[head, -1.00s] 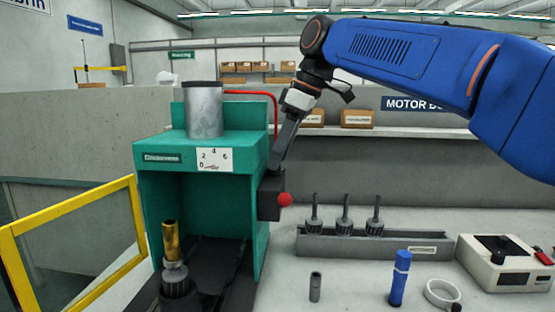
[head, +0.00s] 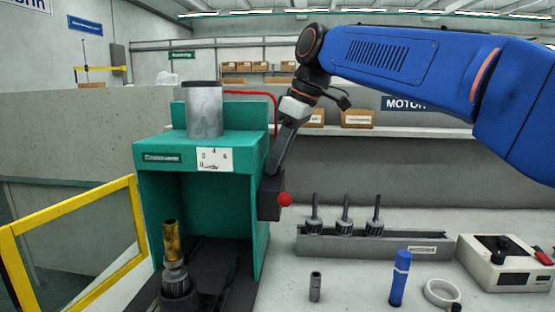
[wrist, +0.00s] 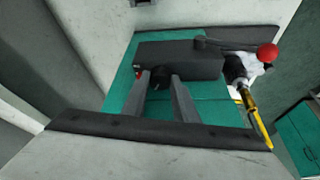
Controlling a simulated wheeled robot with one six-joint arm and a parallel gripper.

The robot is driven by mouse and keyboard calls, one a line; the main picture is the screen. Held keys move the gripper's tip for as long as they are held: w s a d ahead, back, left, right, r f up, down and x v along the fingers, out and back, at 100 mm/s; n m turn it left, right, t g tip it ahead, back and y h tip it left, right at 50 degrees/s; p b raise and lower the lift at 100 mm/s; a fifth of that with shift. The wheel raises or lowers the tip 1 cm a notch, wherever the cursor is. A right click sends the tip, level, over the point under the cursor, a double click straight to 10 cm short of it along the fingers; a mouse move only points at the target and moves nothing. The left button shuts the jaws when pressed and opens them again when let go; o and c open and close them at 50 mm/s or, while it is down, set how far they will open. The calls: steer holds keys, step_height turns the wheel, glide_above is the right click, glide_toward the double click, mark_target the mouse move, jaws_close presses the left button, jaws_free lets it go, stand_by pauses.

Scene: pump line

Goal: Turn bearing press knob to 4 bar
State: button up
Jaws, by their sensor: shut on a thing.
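The teal bearing press (head: 205,145) stands at the left in the head view. Its white gauge plate (head: 215,159) carries 0, 2, 4 and 6; the dark needle sits low on the plate and its reading is too small to tell. A dark box (head: 269,198) with a red ball lever (head: 285,199) is on the press's right side. In the wrist view, the small dark knob (wrist: 160,83) sits at the dark box, between the fingers of my gripper (wrist: 162,77). My gripper is shut on this knob. In the head view the fingertips are partly hidden behind the box.
A grey cylinder (head: 204,110) stands on the press. A yellow rail (head: 75,232) is at its left. On the bench to the right are a rack (head: 350,245) of several shafts, a blue bottle (head: 400,278), a ring (head: 440,293) and a white device (head: 505,265).

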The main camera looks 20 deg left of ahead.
steer(key=shift+m, duration=0.3)
steer(key=o, duration=1.1)
steer(key=shift+c, duration=0.2)
